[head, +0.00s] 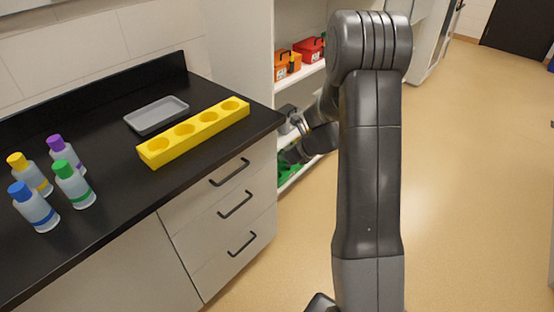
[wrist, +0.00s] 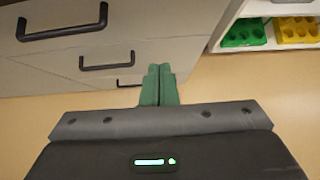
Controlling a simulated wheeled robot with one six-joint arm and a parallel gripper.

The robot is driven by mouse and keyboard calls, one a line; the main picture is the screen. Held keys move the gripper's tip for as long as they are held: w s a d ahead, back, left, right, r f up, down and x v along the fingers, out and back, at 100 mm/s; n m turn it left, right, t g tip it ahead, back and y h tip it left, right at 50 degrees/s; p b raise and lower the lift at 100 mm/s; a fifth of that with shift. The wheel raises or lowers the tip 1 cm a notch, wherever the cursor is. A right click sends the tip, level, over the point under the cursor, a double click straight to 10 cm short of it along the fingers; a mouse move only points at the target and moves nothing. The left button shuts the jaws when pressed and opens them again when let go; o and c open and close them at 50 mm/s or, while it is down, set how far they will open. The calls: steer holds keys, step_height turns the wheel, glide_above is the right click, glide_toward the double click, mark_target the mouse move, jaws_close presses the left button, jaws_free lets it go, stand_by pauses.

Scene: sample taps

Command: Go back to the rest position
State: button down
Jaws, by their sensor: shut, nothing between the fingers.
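My gripper shows in the wrist view (wrist: 158,70) with its two green fingers together and nothing between them. It points down toward the floor, in front of the drawer fronts. In the head view my arm stands upright right of centre, and its wrist end reaches left past the counter's right corner. The fingertips are hard to make out there.
The black counter (head: 110,205) holds a yellow rack (head: 170,158) with several round holes, a grey tray (head: 157,114), and blue-, yellow-, purple- and green-capped bottles (head: 36,210). Drawers (head: 235,205) have protruding handles. A shelf (head: 300,78) stands behind my arm. Open floor (head: 470,200) lies right.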

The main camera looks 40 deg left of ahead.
steer(key=shift+d+r, duration=0.35)
steer(key=shift+d, duration=0.1)
steer(key=shift+a+f, duration=0.1)
steer(key=p, duration=0.1)
glide_toward(258, 158)
steer(key=x, duration=0.5)
steer(key=shift+f, duration=0.55)
steer(key=shift+a, duration=0.3)
steer(key=shift+d+r, duration=0.1)
steer(key=shift+r, duration=0.05)
